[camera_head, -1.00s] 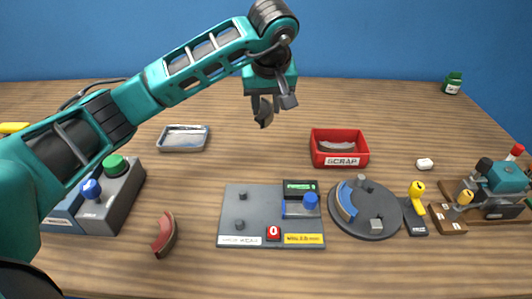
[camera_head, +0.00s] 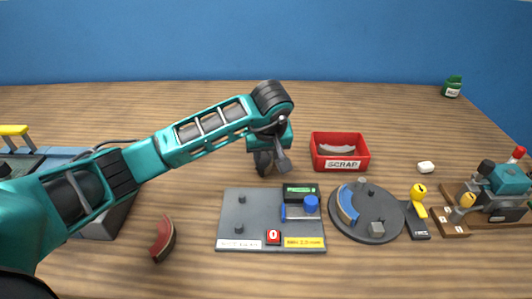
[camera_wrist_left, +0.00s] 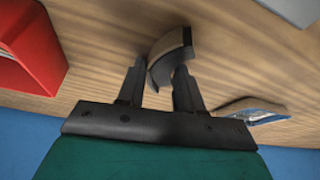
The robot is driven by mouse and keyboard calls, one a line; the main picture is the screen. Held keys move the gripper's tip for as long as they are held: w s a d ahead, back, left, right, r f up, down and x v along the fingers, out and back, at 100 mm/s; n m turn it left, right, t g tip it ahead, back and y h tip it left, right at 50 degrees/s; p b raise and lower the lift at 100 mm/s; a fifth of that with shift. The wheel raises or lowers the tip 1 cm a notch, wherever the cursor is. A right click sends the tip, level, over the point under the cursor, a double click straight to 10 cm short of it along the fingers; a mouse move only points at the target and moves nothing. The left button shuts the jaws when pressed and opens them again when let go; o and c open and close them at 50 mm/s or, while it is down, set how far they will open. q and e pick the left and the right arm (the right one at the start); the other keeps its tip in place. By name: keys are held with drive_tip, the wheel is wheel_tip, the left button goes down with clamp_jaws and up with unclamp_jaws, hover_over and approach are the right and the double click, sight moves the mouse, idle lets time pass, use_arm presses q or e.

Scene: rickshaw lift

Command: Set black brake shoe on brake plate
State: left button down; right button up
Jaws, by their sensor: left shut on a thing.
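My left gripper (camera_head: 268,160) is low over the table, behind the grey panel. In the wrist view the gripper (camera_wrist_left: 160,88) is shut on a black curved brake shoe (camera_wrist_left: 168,62) with a pale outer edge. In the head view the shoe is mostly hidden by the gripper. The round dark brake plate (camera_head: 388,218) lies to the right. A blue curved shoe (camera_head: 347,204) sits on its left side; a grey block and a small peg also stand on it. My right gripper is not in view.
The grey panel (camera_head: 228,215) carries pegs, a blue knob and a red counter (camera_head: 273,237). A red scrap bin (camera_head: 340,163) stands behind the brake plate. A red curved shoe (camera_head: 163,239) lies at the left front. A yellow-handled tool (camera_head: 418,205) stands right of the plate.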

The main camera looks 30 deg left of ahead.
use_arm(q)
drive_tip(key=shift+f, duration=0.15)
drive_tip(key=c, duration=0.7)
unclamp_jaws()
drive_tip(key=shift+c, duration=0.2)
drive_tip(key=shift+d+r, duration=0.1)
drive_tip(key=shift+r, duration=0.5)
drive_tip(key=v, duration=1.1)
drive_tip(key=shift+p, duration=0.45)
